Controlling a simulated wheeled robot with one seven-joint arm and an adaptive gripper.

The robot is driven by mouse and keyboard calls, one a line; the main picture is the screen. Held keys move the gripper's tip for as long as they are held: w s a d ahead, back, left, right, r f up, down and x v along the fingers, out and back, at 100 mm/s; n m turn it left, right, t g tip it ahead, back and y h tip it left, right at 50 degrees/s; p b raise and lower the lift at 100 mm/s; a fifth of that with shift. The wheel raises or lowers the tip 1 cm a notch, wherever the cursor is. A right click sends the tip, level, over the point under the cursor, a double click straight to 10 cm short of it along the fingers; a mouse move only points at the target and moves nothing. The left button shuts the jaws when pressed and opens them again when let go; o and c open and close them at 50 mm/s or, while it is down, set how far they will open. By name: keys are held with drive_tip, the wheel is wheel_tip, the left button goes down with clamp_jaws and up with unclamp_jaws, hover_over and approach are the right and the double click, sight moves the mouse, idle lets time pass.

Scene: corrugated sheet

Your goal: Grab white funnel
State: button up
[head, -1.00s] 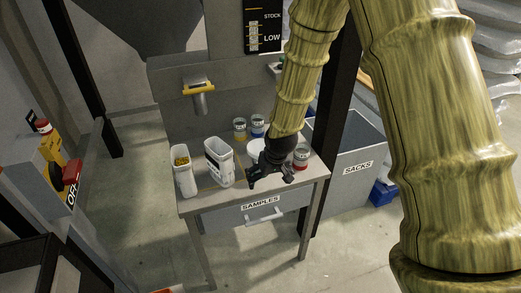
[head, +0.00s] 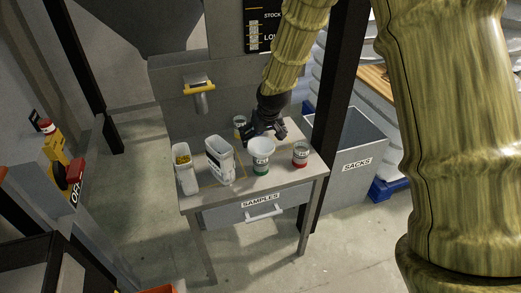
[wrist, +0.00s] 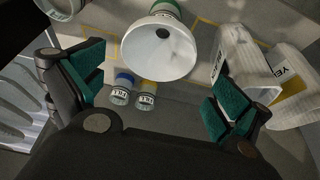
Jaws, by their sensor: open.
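The white funnel (head: 261,144) sits mouth up on a green-banded jar (head: 261,168) on the small table. My gripper (head: 268,131) is behind and just above the funnel in the head view, open and empty. In the wrist view the funnel (wrist: 158,50) faces the camera with its dark hole showing. It lies ahead of and between my two spread teal-padded fingers (wrist: 155,82), and no contact shows. The green-banded jar (wrist: 166,8) is partly hidden behind the funnel.
White tubs (head: 219,160) (head: 184,170) stand left of the funnel. A red-banded jar (head: 301,154) stands right, a yellow-banded jar (head: 240,123) behind. A blue-banded jar (wrist: 122,90) shows in the wrist view. A dark post (head: 335,90) rises at the table's right.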

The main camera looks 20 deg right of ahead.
sight(261, 145)
drive_tip(key=shift+s+d+p+x, duration=0.1)
drive_tip(key=shift+p+x, duration=0.3)
drive_tip(key=shift+x, duration=1.05)
drive_tip(key=shift+s+d+p+x, duration=0.15)
drive_tip(key=shift+p+x, duration=0.2)
drive_tip(key=shift+x, duration=1.05)
drive_tip(key=shift+f, duration=0.1)
drive_tip(key=shift+c, duration=0.2)
drive_tip(key=c, duration=0.8)
